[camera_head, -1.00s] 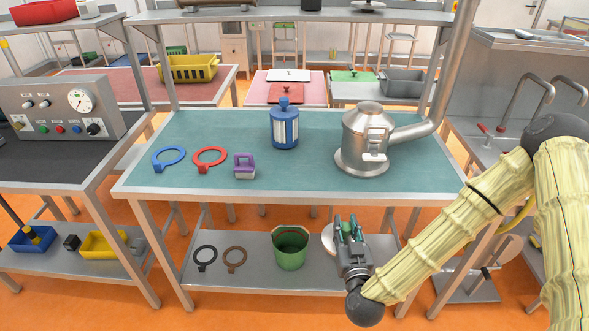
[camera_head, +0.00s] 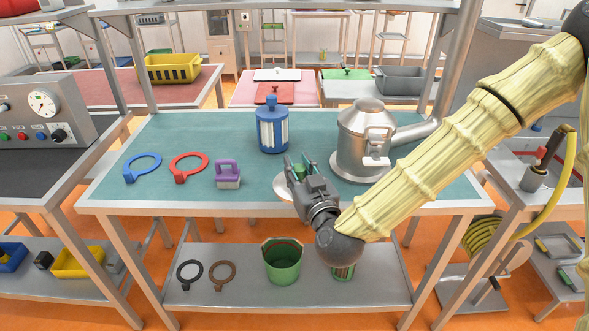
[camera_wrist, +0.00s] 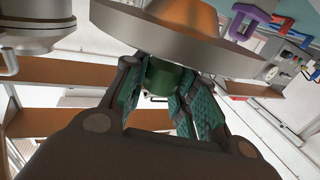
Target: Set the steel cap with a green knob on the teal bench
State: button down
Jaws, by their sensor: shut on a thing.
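My gripper (camera_head: 300,172) is shut on the green knob (camera_wrist: 164,78) of the steel cap. The cap (camera_head: 283,189) shows in the head view as a pale disc edge, left of and partly behind the fingers. In the wrist view its wide grey disc (camera_wrist: 185,40) fills the top, beyond the fingertips. The cap appears at the front part of the teal bench (camera_head: 255,183); I cannot tell whether it touches the top or hangs above it.
A steel vessel (camera_head: 358,148) with a side pipe stands right of my gripper. A blue canister (camera_head: 272,130) stands behind it. A purple-handled block (camera_head: 228,175), a red ring (camera_head: 188,167) and a blue ring (camera_head: 142,167) lie left. A green bucket (camera_head: 282,262) is on the lower shelf.

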jog(key=shift+w+a+f+p, duration=0.2)
jog(key=shift+w+f+p, duration=0.65)
jog(key=shift+w, duration=1.75)
jog(key=shift+w+a+f+p, duration=0.15)
jog(key=shift+w+f+p, duration=0.6)
jog(key=shift+w, duration=1.9)
jog(key=shift+w+a+f+p, duration=0.2)
jog(key=shift+w+f+p, duration=0.65)
jog(key=shift+w, duration=1.75)
jog(key=shift+f+b, duration=0.45)
jog(key=shift+f, duration=0.1)
jog(key=c, duration=1.1)
grip_release()
jog(key=shift+s+f, duration=0.1)
jog(key=shift+c, duration=0.2)
